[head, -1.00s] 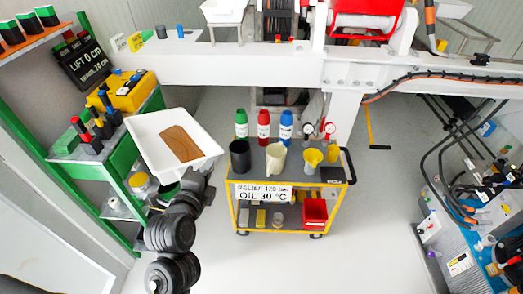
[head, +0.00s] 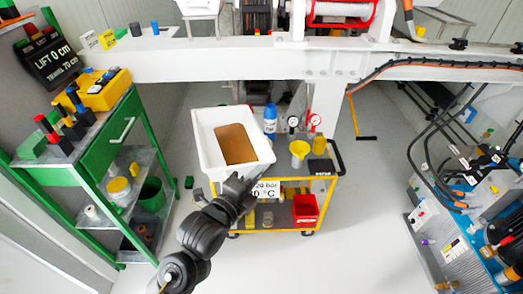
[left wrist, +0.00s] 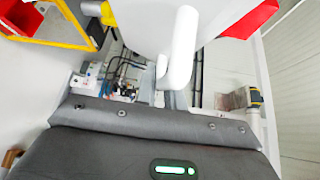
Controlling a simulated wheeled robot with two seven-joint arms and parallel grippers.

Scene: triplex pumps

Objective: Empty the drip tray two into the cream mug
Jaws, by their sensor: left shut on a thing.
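The white drip tray (head: 203,140) holds a flat pool of brown liquid (head: 236,145). My left gripper (head: 240,182) is at the tray's near edge, shut on it, and holds it up over the left part of the trolley. The left wrist view shows a white handle (left wrist: 180,50) on the tray's underside or side, just ahead of the dark gripper body; the fingertips are not clear. The cream mug is not visible now; the tray covers the place where it stood on the trolley top. My right gripper is not in view.
The yellow-framed trolley (head: 338,170) carries a blue bottle (head: 270,122), a yellow funnel (head: 299,150) and gauges behind the tray. A red bin (head: 305,208) sits on its lower shelf. A green-framed bench (head: 105,140) stands left. A white beam (head: 230,60) crosses behind.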

